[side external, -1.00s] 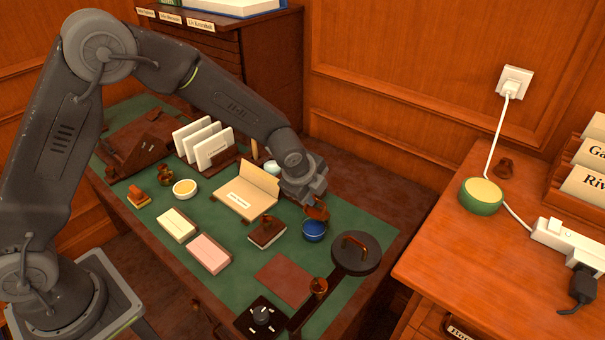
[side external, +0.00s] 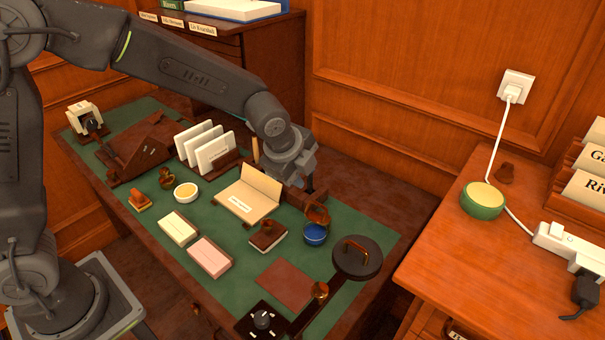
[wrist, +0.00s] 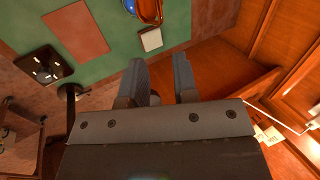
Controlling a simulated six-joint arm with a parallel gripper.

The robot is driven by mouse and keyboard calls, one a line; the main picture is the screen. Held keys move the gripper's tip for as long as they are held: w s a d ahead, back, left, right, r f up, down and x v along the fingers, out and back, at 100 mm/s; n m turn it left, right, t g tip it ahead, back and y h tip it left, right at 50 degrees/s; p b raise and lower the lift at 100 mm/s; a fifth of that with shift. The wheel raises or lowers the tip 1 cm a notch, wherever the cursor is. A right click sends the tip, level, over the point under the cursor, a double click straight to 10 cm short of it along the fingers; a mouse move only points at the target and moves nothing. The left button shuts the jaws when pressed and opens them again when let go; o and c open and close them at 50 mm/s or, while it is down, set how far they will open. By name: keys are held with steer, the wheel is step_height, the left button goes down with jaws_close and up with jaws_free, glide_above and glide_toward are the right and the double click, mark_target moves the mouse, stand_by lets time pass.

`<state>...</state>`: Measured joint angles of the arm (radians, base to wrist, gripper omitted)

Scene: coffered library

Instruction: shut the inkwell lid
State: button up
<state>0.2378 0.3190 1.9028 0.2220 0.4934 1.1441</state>
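The inkwell is a blue pot (side external: 316,235) at the right part of the green desk mat. Its copper-brown lid (side external: 317,213) stands raised at the pot's back edge, so the pot's top is uncovered. In the wrist view the blue pot (wrist: 129,6) and the brown lid (wrist: 150,10) show at the top edge, partly cut off. My gripper (side external: 310,188) is just behind and above the lid in the side view, apparently apart from it. In the wrist view its two fingers (wrist: 160,75) are spread with nothing between them.
A brown pad (side external: 285,285) and a black dial plate (side external: 262,320) lie in front.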

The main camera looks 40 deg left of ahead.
steer(key=shift+w+n, duration=0.45)
steer(key=shift+n, duration=0.05)
steer(key=shift+c, duration=0.7)
steer(key=w+n+g, duration=0.1)
steer(key=w+n, duration=0.1)
steer(key=n, duration=0.2)
steer(key=w+n+g, duration=0.1)
steer(key=w+n, duration=0.1)
steer(key=n, duration=0.2)
steer(key=w+r+n+g, duration=0.1)
steer(key=w+n, duration=0.2)
steer(key=n, duration=0.1)
steer(key=shift+w+r+n, duration=0.1)
steer(key=shift+n, duration=0.3)
jaws_close()
steer(key=n+g, duration=0.1)
steer(key=n, duration=0.3)
glide_above(320, 216)
steer(key=w, duration=0.1)
step_height(320, 216, down, 12)
steer(key=shift+w+r, duration=0.1)
steer(key=shift+r, duration=0.1)
steer(key=shift+s+f, duration=0.35)
steer(key=shift+f, duration=0.1)
steer(key=shift+s, duration=0.1)
steer(key=shift+s+t, duration=0.2)
steer(key=shift+t, duration=0.1)
